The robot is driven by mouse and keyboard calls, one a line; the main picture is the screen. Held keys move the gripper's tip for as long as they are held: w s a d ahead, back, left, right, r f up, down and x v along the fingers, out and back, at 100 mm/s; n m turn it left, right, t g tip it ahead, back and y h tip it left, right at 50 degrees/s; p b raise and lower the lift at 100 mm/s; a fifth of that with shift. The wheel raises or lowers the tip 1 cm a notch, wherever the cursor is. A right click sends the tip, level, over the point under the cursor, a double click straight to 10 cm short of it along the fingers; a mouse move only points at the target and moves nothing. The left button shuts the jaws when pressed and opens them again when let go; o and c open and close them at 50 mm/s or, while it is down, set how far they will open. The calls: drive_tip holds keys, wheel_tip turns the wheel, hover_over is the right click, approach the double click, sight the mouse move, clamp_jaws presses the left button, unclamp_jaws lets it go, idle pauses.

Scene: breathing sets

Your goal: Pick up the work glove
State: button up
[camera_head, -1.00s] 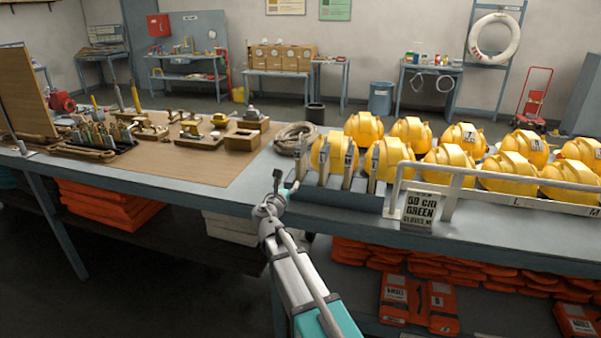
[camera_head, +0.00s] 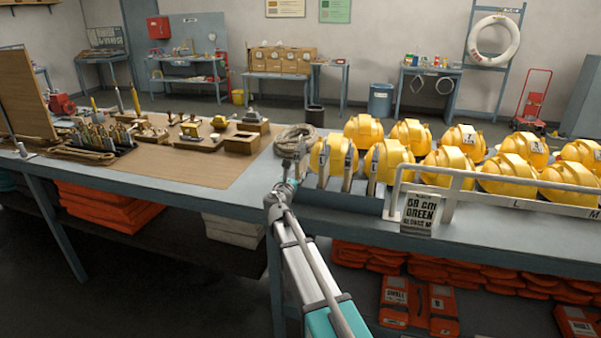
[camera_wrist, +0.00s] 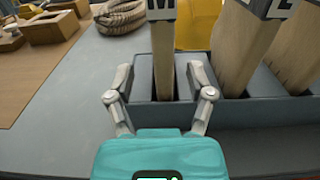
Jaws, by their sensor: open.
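I cannot pick out a clear work glove shape. In the wrist view a tan upright piece (camera_wrist: 162,62) with a dark tag marked M stands in a slot of a blue-grey rack (camera_wrist: 255,116). My gripper (camera_wrist: 160,78) is open, one finger on each side of this piece, with gaps showing on both sides. Two more tan tagged pieces (camera_wrist: 243,50) stand in slots to the right. A sign (camera_head: 419,211) there mentions gloves.
Yellow helmets (camera_head: 387,160) stand behind the rack, and a pale rail (camera_head: 480,175) runs to its right. A coiled rope (camera_head: 293,136) lies behind the gripper. A wooden board (camera_head: 215,170) with tools lies left. Bare bench (camera_wrist: 65,110) shows left of the rack.

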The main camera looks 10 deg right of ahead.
drive_tip(key=shift+w+d, duration=0.2)
drive_tip(key=shift+w, duration=0.3)
drive_tip(key=shift+w+d, duration=0.1)
drive_tip(key=shift+x, duration=2.5)
drive_tip(key=shift+d, duration=0.15)
clamp_jaws()
